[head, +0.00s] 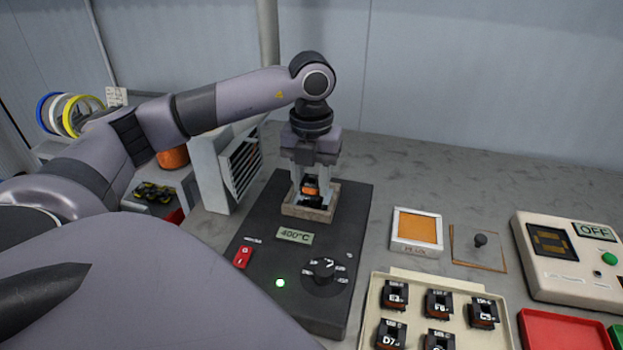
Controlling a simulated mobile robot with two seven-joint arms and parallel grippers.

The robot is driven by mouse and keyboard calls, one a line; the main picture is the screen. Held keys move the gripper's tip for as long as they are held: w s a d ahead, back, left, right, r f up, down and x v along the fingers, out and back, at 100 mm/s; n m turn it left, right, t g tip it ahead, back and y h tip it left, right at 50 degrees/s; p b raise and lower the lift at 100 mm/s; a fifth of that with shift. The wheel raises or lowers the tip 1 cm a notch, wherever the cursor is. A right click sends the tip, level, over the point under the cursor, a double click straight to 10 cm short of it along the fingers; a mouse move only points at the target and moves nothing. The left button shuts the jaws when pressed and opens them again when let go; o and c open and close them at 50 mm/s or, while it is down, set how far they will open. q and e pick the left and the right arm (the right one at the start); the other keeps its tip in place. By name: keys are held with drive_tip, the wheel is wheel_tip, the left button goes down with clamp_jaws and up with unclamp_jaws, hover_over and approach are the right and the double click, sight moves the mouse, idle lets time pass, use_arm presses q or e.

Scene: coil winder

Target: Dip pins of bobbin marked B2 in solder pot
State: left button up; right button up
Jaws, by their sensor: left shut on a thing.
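My left gripper (312,182) points straight down over the solder pot (310,213) at the back of the dark solder station (270,215). It is shut on a small bobbin (310,187) with an orange winding and black parts. The bobbin is low over the pot's opening; I cannot tell whether its pins touch the solder. The bobbin's mark is not readable here. The station's display reads 400°C and a green light is lit. My right gripper is not in view.
A cream tray (376,310) holds several marked bobbins at the front right. Behind it are a framed orange pad (417,230) and a knobbed plate (480,248). A device reading OFF (570,270) and a red tray (552,331) are at right. A louvred box (212,172) stands left of the station.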

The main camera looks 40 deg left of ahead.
use_arm(q)
drive_tip(key=shift+r+p, duration=1.6)
drive_tip(key=shift+r, duration=0.7)
